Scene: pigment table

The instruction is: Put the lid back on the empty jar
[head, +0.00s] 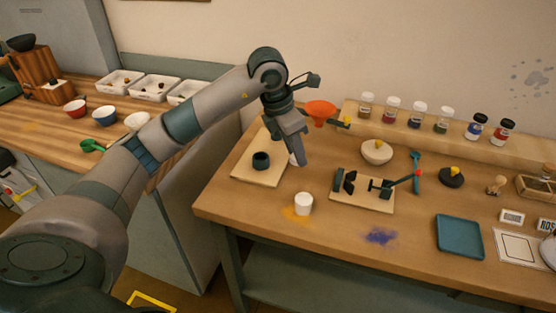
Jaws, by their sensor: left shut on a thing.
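My left gripper (299,158) points down over the left part of the table, by the right edge of a pale board. It is shut on a small pale piece (293,159) that looks like the lid, mostly hidden by the fingers. A white cylindrical pot (303,203) stands upright in front of the gripper, by an orange powder stain. Clear jars (366,105) stand in a row on the back ledge. I cannot tell for certain which jar is the empty one. My right gripper is not in view.
A dark cup (261,160) sits on the pale board (245,174). An orange funnel (320,112) stands behind the gripper. A board with dark fittings (362,200), a cream bowl (376,152) and a teal tray (460,237) lie rightward. The front table edge is mostly clear.

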